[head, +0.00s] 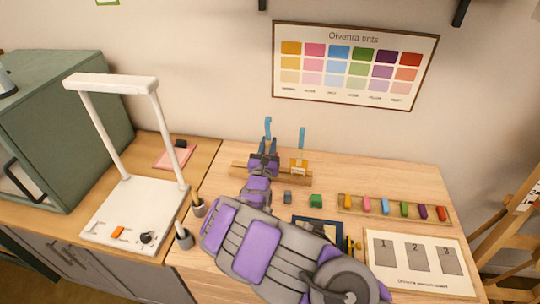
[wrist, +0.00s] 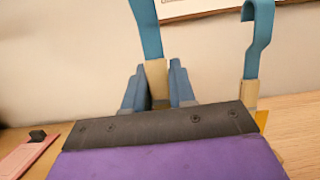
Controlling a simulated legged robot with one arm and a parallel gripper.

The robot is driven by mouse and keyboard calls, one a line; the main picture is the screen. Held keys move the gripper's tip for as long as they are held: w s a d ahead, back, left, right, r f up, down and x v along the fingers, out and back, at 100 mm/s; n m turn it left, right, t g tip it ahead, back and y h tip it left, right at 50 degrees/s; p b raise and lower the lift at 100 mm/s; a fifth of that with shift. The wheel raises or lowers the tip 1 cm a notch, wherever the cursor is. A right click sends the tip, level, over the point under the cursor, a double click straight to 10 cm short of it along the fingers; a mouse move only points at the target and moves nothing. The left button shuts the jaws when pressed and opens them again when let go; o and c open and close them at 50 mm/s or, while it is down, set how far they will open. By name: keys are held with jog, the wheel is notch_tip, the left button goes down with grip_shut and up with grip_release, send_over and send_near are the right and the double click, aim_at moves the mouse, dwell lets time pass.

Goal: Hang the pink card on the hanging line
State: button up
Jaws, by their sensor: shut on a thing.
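The pink card (head: 175,157) lies flat on the left counter with a small black block or clip on it. It also shows at the left edge of the wrist view (wrist: 22,158). My gripper (head: 264,158) is at the back of the wooden table, well to the right of the card. In the wrist view, my gripper (wrist: 157,88) is shut on the pale shaft of a blue-topped hook (wrist: 147,28), which stands upright between the fingers. I cannot tell whether its lower end touches the wooden rack (head: 238,175). The hanging line is not visible.
A second blue hook (head: 302,137) stands close right of my gripper. A yellow block (head: 298,167) is at the rack. A white lamp stand (head: 135,212) stands in front of the card. Cups (head: 184,238), a colour-stick tray (head: 395,209) and a numbered sheet (head: 415,262) are nearby.

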jog(key=s+a+r+p, duration=0.1)
jog(key=s+r+p, duration=0.1)
jog(key=s+p, duration=0.3)
jog(key=shift+r+v, duration=0.2)
jog(key=shift+v, duration=0.7)
jog(key=d+r+n+y, duration=0.2)
jog(key=d+y, duration=0.2)
jog(key=d, duration=1.1)
jog(key=shift+s, duration=0.35)
